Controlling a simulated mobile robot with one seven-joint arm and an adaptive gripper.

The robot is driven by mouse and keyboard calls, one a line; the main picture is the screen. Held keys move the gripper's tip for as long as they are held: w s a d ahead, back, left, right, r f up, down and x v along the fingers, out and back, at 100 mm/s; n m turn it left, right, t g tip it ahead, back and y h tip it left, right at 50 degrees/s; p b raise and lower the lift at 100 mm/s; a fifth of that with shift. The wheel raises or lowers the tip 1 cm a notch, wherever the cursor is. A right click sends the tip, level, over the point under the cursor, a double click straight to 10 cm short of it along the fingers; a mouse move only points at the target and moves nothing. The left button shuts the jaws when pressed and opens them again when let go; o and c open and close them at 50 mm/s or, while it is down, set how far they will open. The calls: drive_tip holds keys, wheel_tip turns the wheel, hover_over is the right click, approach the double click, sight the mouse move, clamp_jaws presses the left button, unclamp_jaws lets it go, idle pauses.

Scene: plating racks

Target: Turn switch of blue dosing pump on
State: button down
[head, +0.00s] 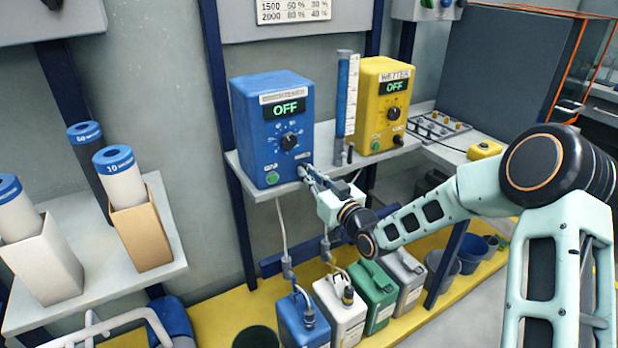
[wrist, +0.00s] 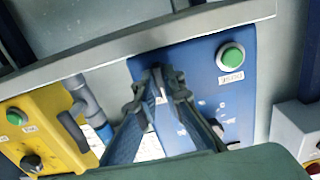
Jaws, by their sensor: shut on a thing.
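The blue dosing pump (head: 268,140) stands on the shelf at the centre of the head view. Its display (head: 285,109) reads OFF. A black dial (head: 289,141) sits on its front, with a green button (head: 272,178) at the lower left. My gripper (head: 306,171) reaches the lower right corner of the pump's front and is shut on the switch there. The fingers hide the switch, so its position cannot be read. In the wrist view my gripper (wrist: 160,76) is closed against the blue front (wrist: 235,90), and the green button (wrist: 231,56) is to its right.
A yellow pump (head: 381,100), also reading OFF, stands to the right, behind a blue and white column (head: 347,95). Hoses hang below the shelf toward several canisters (head: 375,293). Filters in open boxes (head: 140,235) stand on the left shelf.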

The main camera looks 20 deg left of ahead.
drive_tip(key=m, duration=0.6)
drive_tip(key=shift+m, duration=0.3)
idle(0.4)
drive_tip(key=c, duration=2)
unclamp_jaws()
drive_tip(key=shift+c, duration=0.2)
drive_tip(key=v, duration=1.2)
drive_tip(key=shift+f, duration=0.1)
